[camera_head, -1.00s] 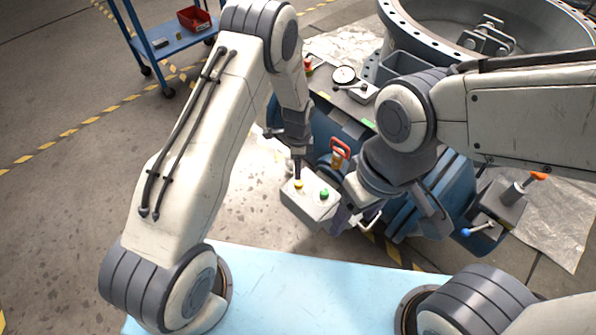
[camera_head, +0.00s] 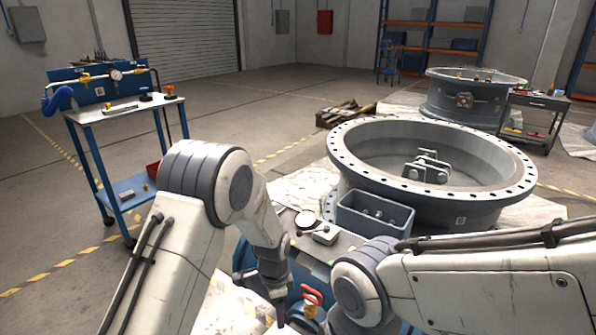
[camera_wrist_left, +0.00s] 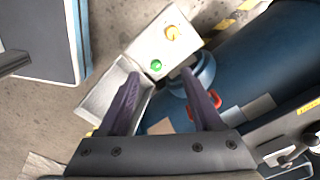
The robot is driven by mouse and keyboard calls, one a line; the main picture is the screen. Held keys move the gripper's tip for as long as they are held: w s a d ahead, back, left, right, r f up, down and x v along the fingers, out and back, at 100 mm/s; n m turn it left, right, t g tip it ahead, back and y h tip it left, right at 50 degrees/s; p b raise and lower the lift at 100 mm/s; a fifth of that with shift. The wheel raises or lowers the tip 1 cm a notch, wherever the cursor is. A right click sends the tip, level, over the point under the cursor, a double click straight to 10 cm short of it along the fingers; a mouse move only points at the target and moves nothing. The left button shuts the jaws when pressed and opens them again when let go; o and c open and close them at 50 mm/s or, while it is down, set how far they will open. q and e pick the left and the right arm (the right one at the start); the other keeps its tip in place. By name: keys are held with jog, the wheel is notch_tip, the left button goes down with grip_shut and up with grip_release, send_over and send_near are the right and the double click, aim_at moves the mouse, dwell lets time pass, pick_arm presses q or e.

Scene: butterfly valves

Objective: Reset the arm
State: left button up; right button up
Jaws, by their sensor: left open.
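My left arm (camera_head: 200,190) comes in from the lower left of the head view, bent downward at the elbow. My left gripper (camera_head: 281,312) points down near the bottom edge there, only partly shown. In the left wrist view its two dark fingers (camera_wrist_left: 160,75) are spread apart with nothing between them.
A blue body with a red handle (camera_head: 312,294) lies close by the left gripper; the handle also shows in the left wrist view (camera_wrist_left: 220,102). A large flanged valve ring (camera_head: 345,165) stands beyond. A blue cart (camera_head: 125,112) stands at left. Floor between is open.

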pick_arm(q)
jog(key=s+d+r+n, duration=0.25)
jog(key=s+r, duration=0.35)
jog(key=r, duration=0.3)
jog(key=s+a+r+n, duration=0.1)
jog(key=s+r+n, duration=0.1)
jog(key=s+r, duration=0.35)
jog(key=s+r+n, duration=0.1)
jog(key=s+r, duration=0.1)
jog(key=s, duration=0.6)
jog(key=s+a+r+n, duration=0.1)
jog(key=s+r+n, duration=0.1)
jog(key=s+r, duration=0.35)
notch_tip(320, 180, up, 19)
jog(key=s+p, duration=0.1)
jog(key=p, duration=1.9)
jog(key=shift+s+d+f+h, duration=0.15)
jog(key=shift+d+f+h, duration=0.1)
jog(key=shift+h, duration=0.15)
